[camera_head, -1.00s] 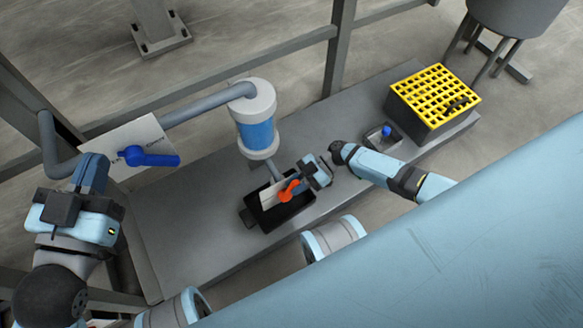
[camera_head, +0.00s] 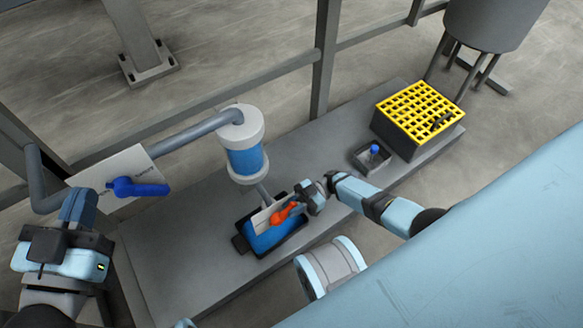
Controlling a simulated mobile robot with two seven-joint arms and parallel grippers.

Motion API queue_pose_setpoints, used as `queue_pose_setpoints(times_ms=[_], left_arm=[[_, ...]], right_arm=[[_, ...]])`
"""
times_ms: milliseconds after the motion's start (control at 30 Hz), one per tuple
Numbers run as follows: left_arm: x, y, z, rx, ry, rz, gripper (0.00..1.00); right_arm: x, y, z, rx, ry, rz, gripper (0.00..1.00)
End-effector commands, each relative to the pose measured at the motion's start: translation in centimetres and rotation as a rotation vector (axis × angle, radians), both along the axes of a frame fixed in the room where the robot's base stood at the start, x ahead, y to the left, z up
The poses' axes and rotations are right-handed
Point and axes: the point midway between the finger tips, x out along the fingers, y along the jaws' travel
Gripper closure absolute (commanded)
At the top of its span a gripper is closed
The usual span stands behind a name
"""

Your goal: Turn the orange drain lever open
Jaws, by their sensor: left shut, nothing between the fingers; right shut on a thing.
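The orange drain lever (camera_head: 284,213) sits on a pale plate (camera_head: 262,218) below the filter housing (camera_head: 246,160), which has a blue middle and white ends. My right gripper (camera_head: 300,203) reaches in from the right and is shut on the lever's right end; its fingertips are small and partly hidden here. The lever lies at a slant, its held end up and to the right. A black tray (camera_head: 240,244) under the drain has blue liquid (camera_head: 268,236) in it.
The blue lever is on a white plate (camera_head: 115,168) by the grey pipe (camera_head: 190,132). A yellow-topped grid box (camera_head: 420,110) and a small tray (camera_head: 360,158) with a blue-topped item (camera_head: 374,150) stand right on the grey platform (camera_head: 180,270). Railings run behind.

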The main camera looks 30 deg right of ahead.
Motion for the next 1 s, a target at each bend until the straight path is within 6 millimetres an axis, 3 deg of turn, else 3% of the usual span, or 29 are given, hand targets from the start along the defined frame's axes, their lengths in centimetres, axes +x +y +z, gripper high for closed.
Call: queue_pose_setpoints(times_ms=[167,200,300,667,767,1000], left_arm=[[0.0,0.0,0.0,-0.002,0.000,0.001,1.00],[0.0,0.0,0.0,-0.002,0.000,0.001,1.00],[0.0,0.0,0.0,-0.002,0.000,0.001,1.00],[0.0,0.0,0.1,-0.002,0.000,0.001,1.00],[0.0,0.0,0.1,-0.001,0.000,0.000,1.00],[0.0,0.0,0.0,0.001,0.001,0.000,1.00]], right_arm=[[-0.1,0.1,0.0,0.002,0.001,0.001,1.00],[-0.1,0.1,-0.1,0.002,0.001,0.001,0.70],[-0.1,0.1,0.0,0.001,0.001,0.001,0.53],[0.1,-0.8,0.0,-0.002,0.001,0.000,0.53],[0.2,-2.2,0.0,-0.003,0.002,-0.002,0.53],[0.7,-7.8,-0.2,-0.002,0.002,-0.003,0.53]])
